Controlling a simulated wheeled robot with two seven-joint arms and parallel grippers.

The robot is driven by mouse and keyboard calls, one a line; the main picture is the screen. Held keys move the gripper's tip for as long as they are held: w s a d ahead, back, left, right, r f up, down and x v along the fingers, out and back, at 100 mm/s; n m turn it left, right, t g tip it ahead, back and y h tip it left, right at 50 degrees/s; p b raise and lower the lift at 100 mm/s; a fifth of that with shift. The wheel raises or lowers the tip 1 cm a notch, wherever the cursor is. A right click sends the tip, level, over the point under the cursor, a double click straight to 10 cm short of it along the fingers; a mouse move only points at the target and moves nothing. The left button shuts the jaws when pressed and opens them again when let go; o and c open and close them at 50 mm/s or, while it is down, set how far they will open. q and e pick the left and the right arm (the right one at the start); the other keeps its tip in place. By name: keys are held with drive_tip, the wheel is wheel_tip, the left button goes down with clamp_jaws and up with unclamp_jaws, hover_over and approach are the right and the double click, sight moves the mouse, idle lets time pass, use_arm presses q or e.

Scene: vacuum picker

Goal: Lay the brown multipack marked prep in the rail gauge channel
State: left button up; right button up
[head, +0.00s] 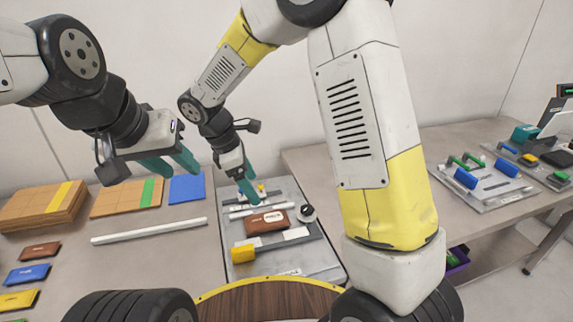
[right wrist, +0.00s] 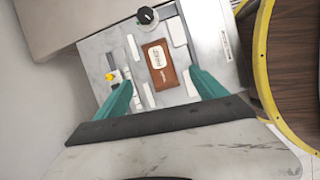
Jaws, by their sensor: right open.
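A brown multipack (head: 267,222) with a pale label lies flat on the grey gauge plate (head: 318,258). In the right wrist view the brown multipack (right wrist: 156,78) lies between pale rail pieces (right wrist: 134,48) on its left and more rail pieces (right wrist: 190,82) on its right. Its label is too small to read surely. My right gripper (head: 244,191) is open above the plate; in its wrist view, its teal fingers (right wrist: 160,90) stand apart on either side of the pack, not touching it. My left gripper (head: 170,164) is open and empty, raised above the left table.
Another brown pack (head: 40,251), a blue pack (head: 27,274) and a yellow pack (head: 18,299) lie at the left. A white bar (head: 150,231) crosses the table. A black knob (head: 306,213) and yellow block (head: 243,254) stand on the plate near the pack.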

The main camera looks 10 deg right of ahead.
drive_tip(key=s+d+r+m+t+y, duration=0.5)
drive_tip(key=s+d+r+m+y, duration=0.1)
drive_tip(key=s+d+r+m, duration=1)
drive_tip(key=shift+d+r+m, duration=0.4)
drive_tip(key=shift+d+m, duration=0.2)
drive_tip(key=shift+m, duration=0.6)
